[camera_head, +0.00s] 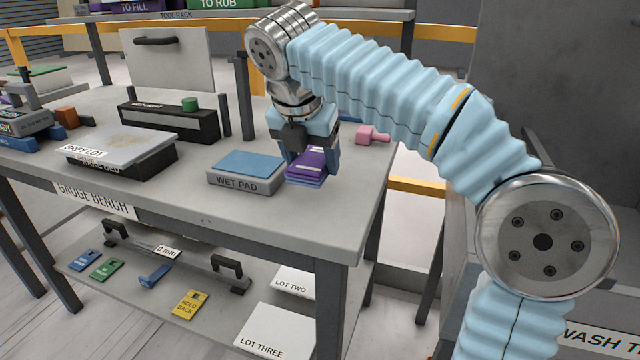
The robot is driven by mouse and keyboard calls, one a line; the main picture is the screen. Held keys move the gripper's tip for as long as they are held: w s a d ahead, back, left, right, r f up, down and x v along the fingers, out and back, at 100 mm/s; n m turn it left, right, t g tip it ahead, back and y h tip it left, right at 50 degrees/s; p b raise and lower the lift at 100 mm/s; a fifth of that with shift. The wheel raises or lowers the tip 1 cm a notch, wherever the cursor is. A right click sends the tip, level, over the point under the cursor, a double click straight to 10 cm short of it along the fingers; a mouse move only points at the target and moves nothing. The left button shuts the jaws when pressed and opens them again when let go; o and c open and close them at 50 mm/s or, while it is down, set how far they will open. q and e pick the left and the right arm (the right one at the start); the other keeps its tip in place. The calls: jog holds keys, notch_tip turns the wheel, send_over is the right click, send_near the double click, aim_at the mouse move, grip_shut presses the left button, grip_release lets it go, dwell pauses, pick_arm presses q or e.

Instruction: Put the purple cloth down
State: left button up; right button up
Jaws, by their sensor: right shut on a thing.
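The purple cloth (306,163) is a small folded purple piece at the right part of the grey bench top. My right gripper (312,172) points down over it and is shut on it. Blue layers show under the purple; I cannot tell whether they belong to the cloth or whether it rests on the bench. The grey block labelled WET PAD (244,183), with a blue top, is just left of the cloth. My left gripper is not in view.
A pink block (372,136) lies behind right, near the bench edge. A black box (170,122) with a green piece and a slab marked GREY LOT (125,146) stand left. Bare bench top (215,217) lies in front. A lower shelf holds tags and a straightedge.

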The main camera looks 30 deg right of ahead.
aim_at(320, 196)
jog(key=shift+s+d+f, duration=0.1)
jog(key=shift+d+f, duration=0.4)
jog(key=shift+f, duration=0.2)
jog(key=f, duration=0.1)
jog(key=f+b, duration=0.1)
jog(key=shift+s+d+f, duration=0.1)
jog(key=shift+d+f, duration=0.15)
jog(key=shift+f, duration=0.45)
jog(key=shift+f, duration=0.1)
